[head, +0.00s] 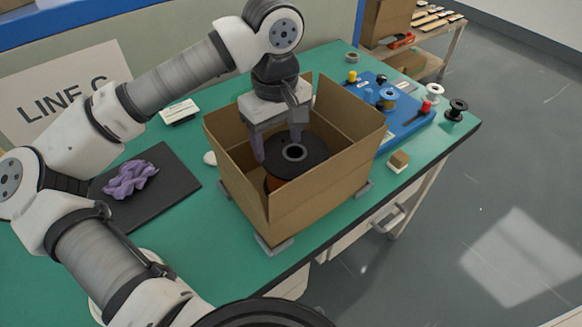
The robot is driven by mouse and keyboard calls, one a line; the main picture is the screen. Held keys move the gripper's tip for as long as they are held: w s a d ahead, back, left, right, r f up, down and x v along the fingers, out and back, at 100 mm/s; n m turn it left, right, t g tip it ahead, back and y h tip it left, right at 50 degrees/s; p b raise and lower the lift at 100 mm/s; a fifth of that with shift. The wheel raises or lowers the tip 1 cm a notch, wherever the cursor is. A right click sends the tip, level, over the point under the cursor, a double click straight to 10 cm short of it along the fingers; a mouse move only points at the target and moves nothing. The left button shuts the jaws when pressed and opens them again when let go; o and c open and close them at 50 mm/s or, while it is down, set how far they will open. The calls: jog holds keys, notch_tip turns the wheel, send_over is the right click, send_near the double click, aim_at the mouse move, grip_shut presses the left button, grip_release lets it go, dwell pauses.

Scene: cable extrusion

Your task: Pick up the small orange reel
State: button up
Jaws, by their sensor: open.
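A reel (297,153) with a black top flange and a dark centre hole lies in the open cardboard box (310,205). A sliver of orange-brown winding shows under the flange at its left; the rest is hidden by the flange and the box walls. My gripper (278,149) points down into the box from above, open. One finger is at the left edge of the reel and the other at its far side. I cannot tell whether either finger touches it.
The box's raised flaps and walls surround my gripper closely. A dark mat (180,183) with a purple bundle (131,180) lies at left. A blue board (400,128) with small spools is behind right. A black spool (456,109) stands near the table's right corner.

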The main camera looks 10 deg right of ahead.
notch_tip(320, 180, down, 11)
jog(key=shift+r+p, duration=0.1)
jog(key=shift+p, duration=0.35)
jog(key=shift+c, duration=0.3)
jog(key=c, duration=1)
